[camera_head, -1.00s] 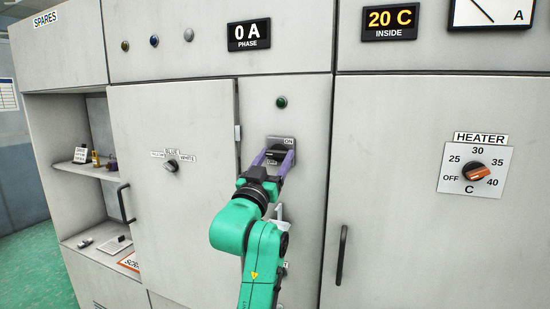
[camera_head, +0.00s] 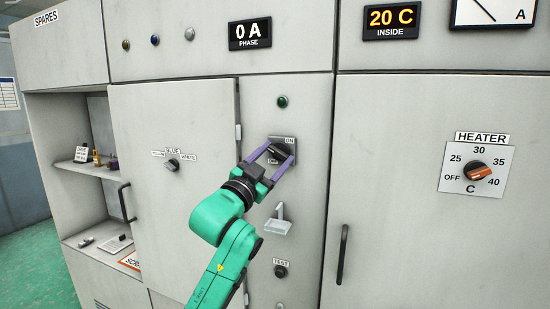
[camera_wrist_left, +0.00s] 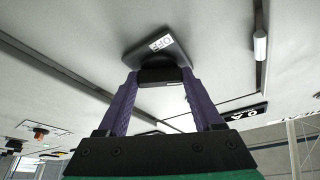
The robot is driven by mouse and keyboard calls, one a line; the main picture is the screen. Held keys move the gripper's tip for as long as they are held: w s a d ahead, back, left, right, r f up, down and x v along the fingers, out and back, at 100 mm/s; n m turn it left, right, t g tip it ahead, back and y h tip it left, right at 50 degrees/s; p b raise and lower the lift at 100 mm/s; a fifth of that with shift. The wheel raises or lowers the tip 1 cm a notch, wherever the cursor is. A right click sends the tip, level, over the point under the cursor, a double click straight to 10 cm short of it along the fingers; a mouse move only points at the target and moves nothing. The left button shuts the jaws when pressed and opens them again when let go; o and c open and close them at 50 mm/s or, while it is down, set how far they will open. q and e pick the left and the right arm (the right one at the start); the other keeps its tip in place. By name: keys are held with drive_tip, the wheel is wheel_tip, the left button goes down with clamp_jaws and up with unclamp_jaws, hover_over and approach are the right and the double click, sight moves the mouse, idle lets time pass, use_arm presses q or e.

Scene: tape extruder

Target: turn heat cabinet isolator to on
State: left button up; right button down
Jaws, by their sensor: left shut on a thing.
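The isolator is a grey plate (camera_head: 291,142) on the narrow middle panel, with an ON label at its top right and another label at its lower left. Its black knob (camera_head: 278,151) sits between the purple fingers of my left gripper (camera_head: 275,159), which is shut on it. The knob looks tilted, its exact angle partly hidden by the fingers. In the left wrist view, the black knob (camera_wrist_left: 160,74) is between both fingers, and the plate (camera_wrist_left: 178,50) shows an OFF label. My right gripper is not in view.
A green lamp (camera_head: 282,102) is above the isolator. A pale hook-like bracket (camera_head: 277,222) and a TEST knob (camera_head: 280,270) are below it. Cabinet door handles (camera_head: 342,254) stick out nearby. The heater dial (camera_head: 477,172) is at the right.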

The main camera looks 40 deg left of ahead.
use_arm(q)
drive_tip(key=m+h, duration=0.1)
drive_tip(key=m, duration=0.1)
drive_tip(key=m+h, duration=0.1)
drive_tip(key=m, duration=0.2)
drive_tip(key=shift+a+g, duration=0.1)
drive_tip(key=shift+g, duration=0.3)
drive_tip(key=m+h+p, duration=0.1)
drive_tip(key=m, duration=0.2)
drive_tip(key=shift+r+g, duration=0.2)
drive_tip(key=shift+g, duration=0.2)
drive_tip(key=m+p, duration=0.1)
drive_tip(key=m+g+p, duration=0.1)
drive_tip(key=m, duration=0.1)
drive_tip(key=m+h+p, duration=0.1)
drive_tip(key=shift+r+m+g+p, duration=0.25)
drive_tip(key=shift+m+g+p, duration=0.05)
drive_tip(key=shift+p, duration=0.1)
drive_tip(key=shift+f+m+g+p, duration=0.1)
drive_tip(key=shift+m+g+p, duration=0.2)
drive_tip(key=shift+m+p, duration=0.6)
drive_tip(key=o, duration=1.4)
drive_tip(key=shift+a+f, duration=0.1)
drive_tip(key=shift+c, duration=0.2)
